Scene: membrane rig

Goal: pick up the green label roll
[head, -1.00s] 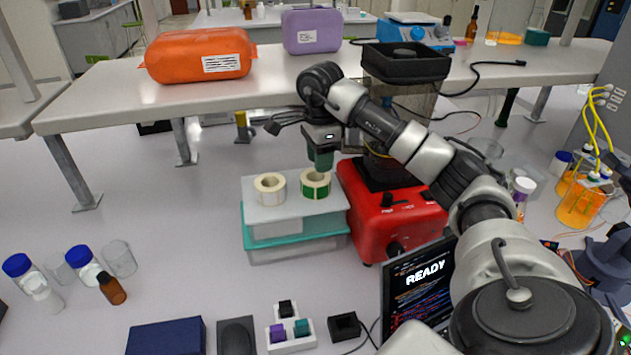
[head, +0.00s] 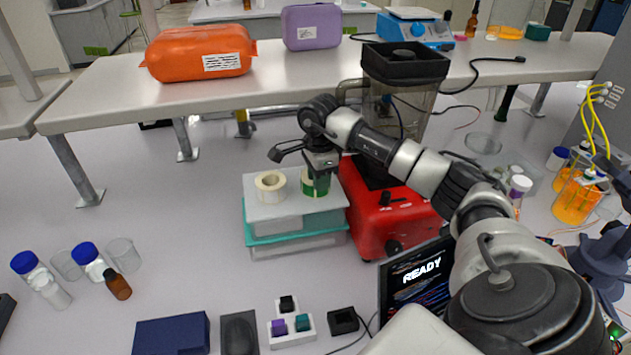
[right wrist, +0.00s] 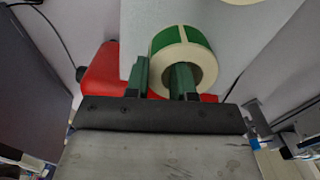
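The green label roll (head: 307,187) sits on the pale lid of a stacked box, right of a plain cream roll (head: 270,187). My right gripper (head: 319,184) is down at the green roll from above and partly hides it. In the right wrist view, the gripper's green fingers (right wrist: 160,70) are apart. One finger overlaps the core opening of the green roll (right wrist: 204,62) and the other is outside its left edge. I cannot tell whether either finger touches it. My left gripper is not in view.
The box with a teal lower tier (head: 285,238) bears both rolls. A red device (head: 395,215) stands close on its right, with a dark screen (head: 412,275) in front.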

